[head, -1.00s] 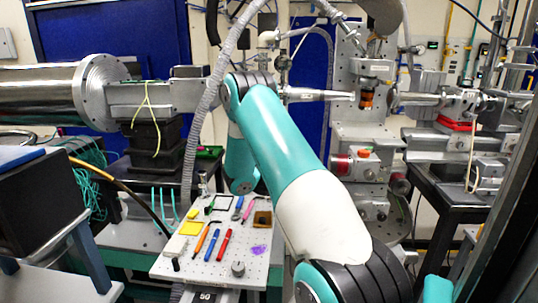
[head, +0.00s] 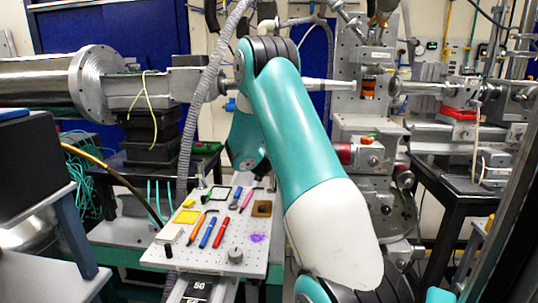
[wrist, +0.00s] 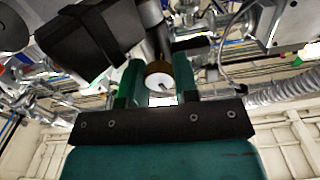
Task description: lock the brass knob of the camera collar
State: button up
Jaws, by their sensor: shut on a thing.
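In the wrist view, the brass knob (wrist: 158,68) shows as a short round piece with a brass-brown rim and a pale end face with a dark mark. It sits between the two teal fingers of my gripper (wrist: 157,77), which is shut on it. A dark grey cylinder (wrist: 154,30) runs upward behind the knob. I cannot tell clearly which part is the camera collar. In the head view, my arm hides the gripper and knob.
A black box (wrist: 92,40) is close beside the left finger in the wrist view. In the head view, a perforated tray (head: 190,259) with pens and small tools stands left of my arm. Beamline equipment (head: 365,110) stands behind on the right. A grey corrugated hose (head: 200,100) hangs left of my arm.

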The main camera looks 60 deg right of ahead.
jog(key=m+b, duration=0.1)
jog(key=b, duration=0.2)
jog(key=shift+f+m, duration=0.25)
jog(key=shift+m, duration=0.15)
jog(key=shift+r+m+b, duration=0.15)
jog(key=shift+m+b, duration=0.35)
jog(key=shift+b, duration=0.3)
jog(key=shift+r, duration=0.1)
jog(key=o, duration=0.9)
jog(key=shift+s, duration=0.1)
